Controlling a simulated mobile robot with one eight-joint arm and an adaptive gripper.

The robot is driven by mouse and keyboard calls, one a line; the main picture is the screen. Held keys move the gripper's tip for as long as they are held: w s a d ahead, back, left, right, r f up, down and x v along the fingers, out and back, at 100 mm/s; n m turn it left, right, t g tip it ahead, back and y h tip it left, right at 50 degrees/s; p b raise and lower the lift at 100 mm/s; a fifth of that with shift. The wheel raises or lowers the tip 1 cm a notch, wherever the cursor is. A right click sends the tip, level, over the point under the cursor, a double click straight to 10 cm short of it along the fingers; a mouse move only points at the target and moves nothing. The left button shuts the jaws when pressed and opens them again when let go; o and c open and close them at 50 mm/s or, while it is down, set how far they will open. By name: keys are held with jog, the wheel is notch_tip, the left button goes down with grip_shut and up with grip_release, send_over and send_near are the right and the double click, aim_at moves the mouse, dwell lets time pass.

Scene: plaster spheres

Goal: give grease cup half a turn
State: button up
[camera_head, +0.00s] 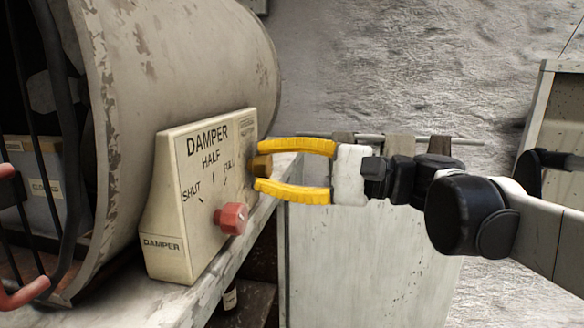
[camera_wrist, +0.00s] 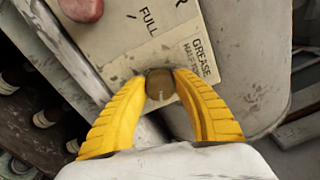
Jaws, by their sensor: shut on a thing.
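The grease cup (camera_head: 262,167) is a small brass-coloured round cap on the right edge of the cream damper box (camera_head: 168,215). My gripper (camera_head: 258,167) reaches in from the right, and its yellow fingers close on the cup from above and below. In the wrist view the round cup (camera_wrist: 160,84) sits between the two fingertips, beside a label whose readable part begins "GREASE HALF". A faint light mark shows on the cup's face. The cup's mount on the box is mostly hidden behind the cup and fingers.
A red knob (camera_head: 232,218) sticks out of the box just below left of my gripper. A large worn drum (camera_head: 190,70) stands behind the box. Grey cloths hang on a rail (camera_head: 400,138) behind my arm. Bottles (camera_wrist: 42,118) show below the ledge.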

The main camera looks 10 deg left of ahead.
jog(key=m, duration=0.6)
jog(key=shift+m, duration=0.3)
jog(key=m, duration=0.6)
jog(key=shift+t+h, duration=0.3)
jog(key=shift+r, duration=0.1)
jog(key=o, duration=1.2)
jog(key=d, duration=0.4)
jog(key=s+d, duration=0.1)
jog(key=d, duration=0.7)
jog(key=shift+s, duration=0.2)
